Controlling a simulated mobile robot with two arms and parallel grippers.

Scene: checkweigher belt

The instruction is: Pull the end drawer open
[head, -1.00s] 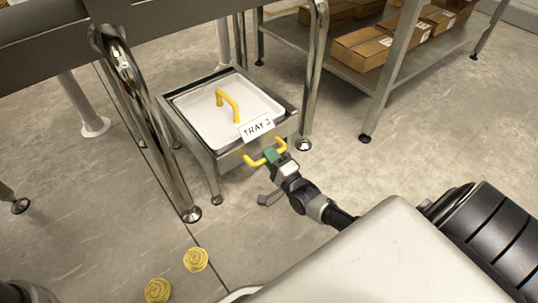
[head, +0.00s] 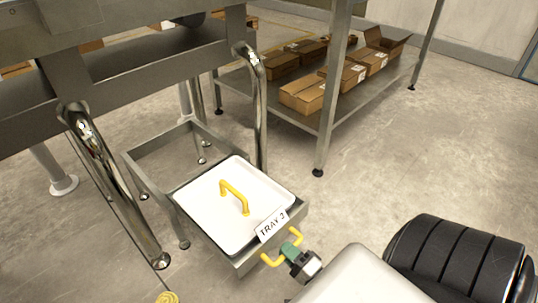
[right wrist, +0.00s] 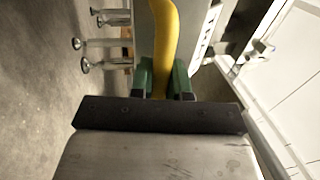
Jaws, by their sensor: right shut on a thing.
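The end drawer (head: 240,262) is pulled out from its grey frame (head: 146,140), leaving a gap in the frame behind it. A white tray (head: 208,212) with a yellow handle (head: 234,196) on top sits in it. A "TRAY 3" label (head: 272,227) stands at its front edge. My right gripper (head: 290,250) is at the drawer front, shut on the yellow drawer handle (head: 296,236). In the right wrist view, the green fingertips (right wrist: 164,80) sit on both sides of the yellow bar (right wrist: 166,35). My left gripper is not in view.
A shelf (head: 262,95) with several cardboard boxes (head: 303,93) stands at the back. Shiny metal legs (head: 258,100) flank the drawer frame. A yellow round thing (head: 167,298) lies on the floor at the bottom.

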